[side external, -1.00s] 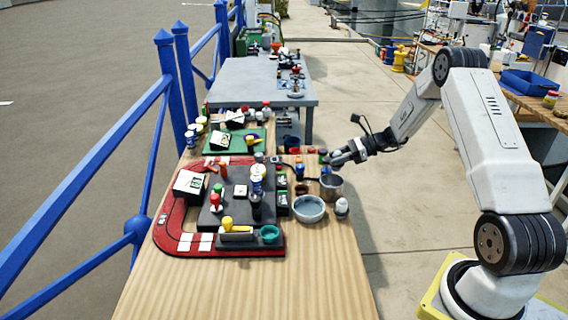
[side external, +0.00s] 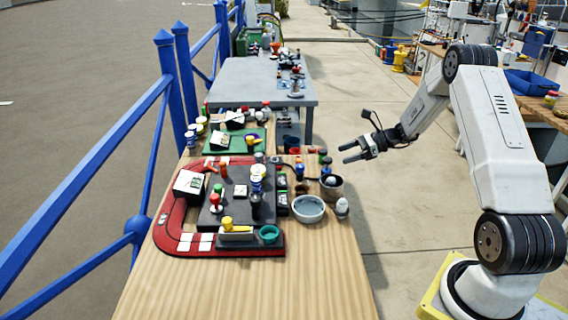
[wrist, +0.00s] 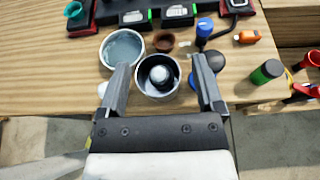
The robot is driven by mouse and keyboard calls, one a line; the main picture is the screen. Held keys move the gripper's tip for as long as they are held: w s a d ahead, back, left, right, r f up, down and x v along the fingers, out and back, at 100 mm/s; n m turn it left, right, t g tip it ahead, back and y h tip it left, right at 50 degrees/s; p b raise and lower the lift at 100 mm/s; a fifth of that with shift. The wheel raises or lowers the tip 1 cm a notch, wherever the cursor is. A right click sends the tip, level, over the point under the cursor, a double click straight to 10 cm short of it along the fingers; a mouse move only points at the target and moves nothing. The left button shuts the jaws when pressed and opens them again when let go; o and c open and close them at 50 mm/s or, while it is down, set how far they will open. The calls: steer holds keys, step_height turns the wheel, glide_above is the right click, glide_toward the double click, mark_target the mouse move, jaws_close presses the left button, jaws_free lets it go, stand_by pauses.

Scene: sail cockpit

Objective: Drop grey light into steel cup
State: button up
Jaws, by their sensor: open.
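The steel cup (side external: 331,192) stands upright near the right edge of the wooden table, and in the wrist view (wrist: 142,88) I look down into it. A grey-topped light with a dark body (wrist: 161,76) sits inside the cup; its top also shows above the rim in the side view (side external: 331,181). My gripper (side external: 347,154) is open and empty, above and to the right of the cup. In the wrist view its two fingers (wrist: 160,78) appear on either side of the cup, apart from the light.
A grey-blue bowl (side external: 309,209) stands beside the cup, with a small white-topped item (side external: 342,207) to its right. Blue, green and orange pieces (wrist: 267,72) lie close by. A red-and-black board (side external: 170,228) fills the table's left. The table's front is clear.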

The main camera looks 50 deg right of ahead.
steer(key=shift+v, duration=2.3)
steer(key=s+a+n+g+h, duration=0.3)
steer(key=a+n+g, duration=0.5)
steer(key=a, duration=0.8)
steer(key=s+a+r+n+t+h, duration=0.1)
steer(key=s+a+n+h, duration=0.5)
steer(key=n, duration=1.3)
steer(key=s+a, duration=0.3)
steer(key=a, duration=0.4)
steer(key=shift+s+r+h, duration=0.2)
steer(key=shift+s+h, duration=0.1)
steer(key=shift+s, duration=0.05)
